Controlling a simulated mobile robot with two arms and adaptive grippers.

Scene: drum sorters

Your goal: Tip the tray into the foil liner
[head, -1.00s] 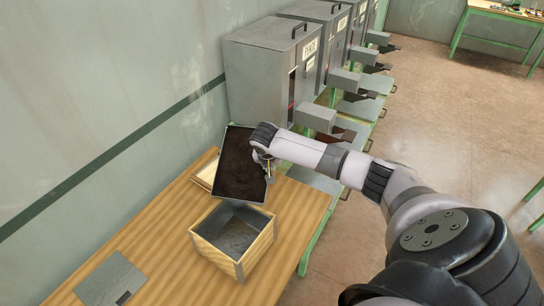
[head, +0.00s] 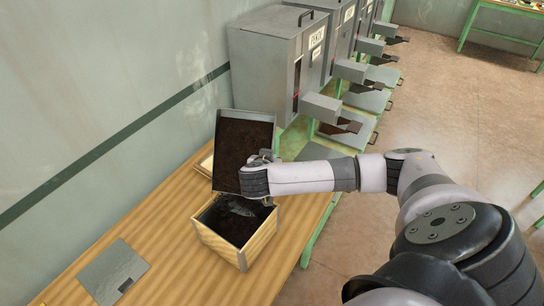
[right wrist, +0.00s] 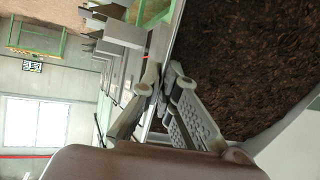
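The tray (head: 216,150) is a grey, thin-walled pan, steeply tilted with its lower edge over the back of a wooden box (head: 262,239). Dark brown shredded material (head: 243,143) covers the tray's inside; it also fills much of the right wrist view (right wrist: 245,55). The grey foil liner (head: 237,206) lines the box and has dark material in it, with a bare shiny patch showing. My right gripper (head: 262,166) is at the tray's right edge. In the right wrist view its fingers (right wrist: 163,88) are closed together at the tray's rim. My left gripper is out of view.
A pale wooden frame (head: 205,163) lies partly hidden behind the tray. A flat grey plate (head: 112,272) lies at the near left of the wooden table (head: 165,235). Grey sorter cabinets (head: 268,60) with protruding chutes stand behind. The left wall runs close along the table.

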